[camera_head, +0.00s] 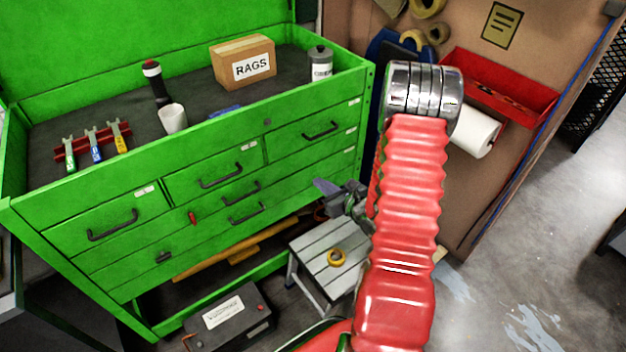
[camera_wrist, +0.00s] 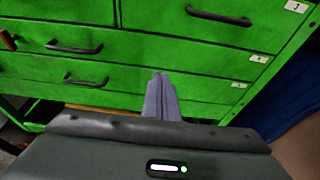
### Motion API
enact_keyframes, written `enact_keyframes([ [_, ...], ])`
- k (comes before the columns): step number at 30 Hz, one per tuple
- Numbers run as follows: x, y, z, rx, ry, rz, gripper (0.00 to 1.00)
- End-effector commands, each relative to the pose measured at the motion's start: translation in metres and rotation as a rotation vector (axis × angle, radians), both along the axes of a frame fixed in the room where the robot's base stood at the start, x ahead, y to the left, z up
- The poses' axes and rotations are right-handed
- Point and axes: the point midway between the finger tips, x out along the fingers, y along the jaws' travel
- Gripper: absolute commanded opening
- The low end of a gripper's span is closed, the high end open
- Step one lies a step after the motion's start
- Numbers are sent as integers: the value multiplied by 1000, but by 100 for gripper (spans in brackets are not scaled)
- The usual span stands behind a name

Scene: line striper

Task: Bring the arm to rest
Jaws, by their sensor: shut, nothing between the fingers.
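My gripper shows in the wrist view (camera_wrist: 160,80), its two grey fingers together with nothing between them. It points toward the drawer fronts of the green tool chest (camera_wrist: 215,65) and looks apart from them, though the gap is hard to judge. In the head view my red arm rises at the centre right. My gripper (camera_head: 322,187) shows there partly, left of the arm, in front of the chest's lower right side and above the grey step stool (camera_head: 318,268). The arm hides part of the gripper's wrist.
Open floor lies right.

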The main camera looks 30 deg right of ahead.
Motion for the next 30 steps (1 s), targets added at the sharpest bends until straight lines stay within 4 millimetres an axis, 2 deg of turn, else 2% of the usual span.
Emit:
enact_keyframes([
  [6,-12,0,4,0,-1,1,0],
  [23,-11,2,3,-2,3,5,0],
  [26,-12,8,0,-8,15,32,0],
  [30,-19,32,-7,-19,42,134,0],
])
